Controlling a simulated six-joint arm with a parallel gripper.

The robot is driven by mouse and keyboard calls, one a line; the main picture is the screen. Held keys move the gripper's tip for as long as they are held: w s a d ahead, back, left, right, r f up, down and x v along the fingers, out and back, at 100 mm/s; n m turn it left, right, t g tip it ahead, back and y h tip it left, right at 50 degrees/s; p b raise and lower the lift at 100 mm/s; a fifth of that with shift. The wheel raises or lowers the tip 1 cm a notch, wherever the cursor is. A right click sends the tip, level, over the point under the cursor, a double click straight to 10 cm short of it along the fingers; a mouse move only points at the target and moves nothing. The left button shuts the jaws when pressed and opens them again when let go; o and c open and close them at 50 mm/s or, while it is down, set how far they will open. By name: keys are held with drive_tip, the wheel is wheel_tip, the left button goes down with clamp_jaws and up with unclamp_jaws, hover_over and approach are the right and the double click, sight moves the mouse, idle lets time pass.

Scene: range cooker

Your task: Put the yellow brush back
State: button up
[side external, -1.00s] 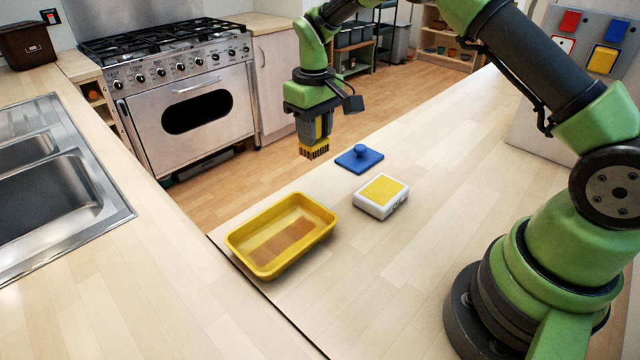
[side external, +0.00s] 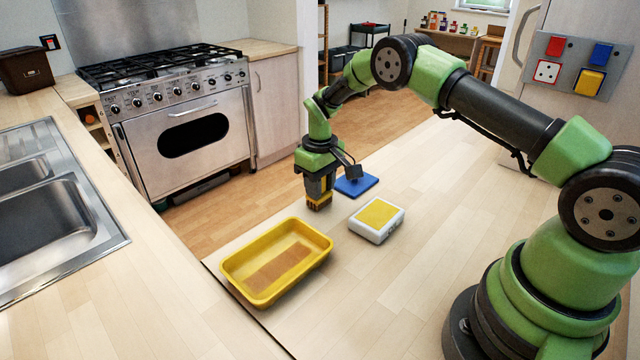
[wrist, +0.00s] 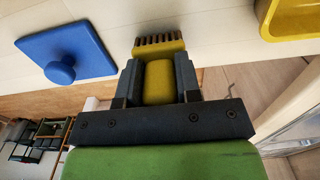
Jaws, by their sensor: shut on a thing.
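My gripper (side external: 319,193) is shut on the yellow brush (side external: 319,203), which hangs below the jaws with its bristle end down. In the wrist view, the yellow brush (wrist: 159,82) sits between both fingers of my gripper (wrist: 159,85), with its row of dark bristles beyond the fingertips. The brush is near the counter's far edge, behind the yellow tray and to the left of the blue lid-like block. I cannot tell whether the bristles touch the counter.
The empty-looking yellow tray (side external: 234,275) lies at the counter's left edge. A blue flat block with a knob (side external: 358,186) lies close behind the brush. A white box with a yellow top (side external: 378,218) lies to the right. The counter right of the box is clear.

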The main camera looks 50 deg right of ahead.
drive_tip(key=shift+f, duration=0.15)
drive_tip(key=o, duration=0.8)
drive_tip(key=shift+o, duration=0.2)
